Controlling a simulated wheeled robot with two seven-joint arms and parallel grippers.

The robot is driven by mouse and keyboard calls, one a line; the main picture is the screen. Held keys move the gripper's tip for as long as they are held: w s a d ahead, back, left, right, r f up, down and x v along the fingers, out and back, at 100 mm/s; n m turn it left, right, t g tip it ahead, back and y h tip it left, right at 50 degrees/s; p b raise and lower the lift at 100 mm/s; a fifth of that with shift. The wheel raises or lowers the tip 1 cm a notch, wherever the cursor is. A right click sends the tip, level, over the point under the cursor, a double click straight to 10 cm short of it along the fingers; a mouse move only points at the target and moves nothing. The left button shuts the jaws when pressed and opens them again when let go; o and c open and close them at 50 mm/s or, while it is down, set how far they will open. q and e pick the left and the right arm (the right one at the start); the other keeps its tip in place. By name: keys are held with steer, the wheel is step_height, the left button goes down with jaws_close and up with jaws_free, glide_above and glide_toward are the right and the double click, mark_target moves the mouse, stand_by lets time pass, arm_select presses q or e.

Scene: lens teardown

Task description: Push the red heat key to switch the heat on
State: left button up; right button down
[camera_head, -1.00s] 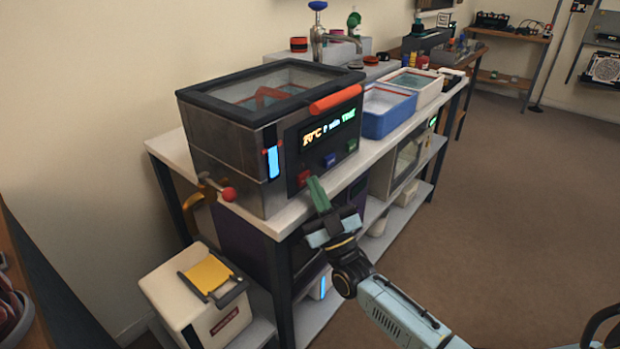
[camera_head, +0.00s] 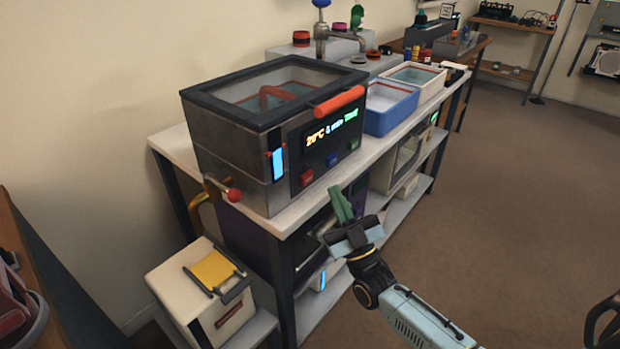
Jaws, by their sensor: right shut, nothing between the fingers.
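The red heat key (camera_head: 307,178) is on the front panel of the grey heated bath (camera_head: 240,170), at the left of a row with a blue key (camera_head: 332,159) and a green key (camera_head: 353,144). The lit display (camera_head: 332,129) above shows about 20°C and further text too blurred to read surely. My right gripper (camera_head: 340,203) is shut and empty, its green fingertips in front of the table edge, to the right of and below the red key, with a clear gap. My left gripper is not in view.
The bath has a dark-framed glass lid with an orange handle (camera_head: 338,100) and a red-knobbed tap (camera_head: 234,195) on its side. Blue (camera_head: 390,108) and white (camera_head: 418,80) trays stand behind to the right. A white box (camera_head: 200,285) sits lower left. Floor at right is clear.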

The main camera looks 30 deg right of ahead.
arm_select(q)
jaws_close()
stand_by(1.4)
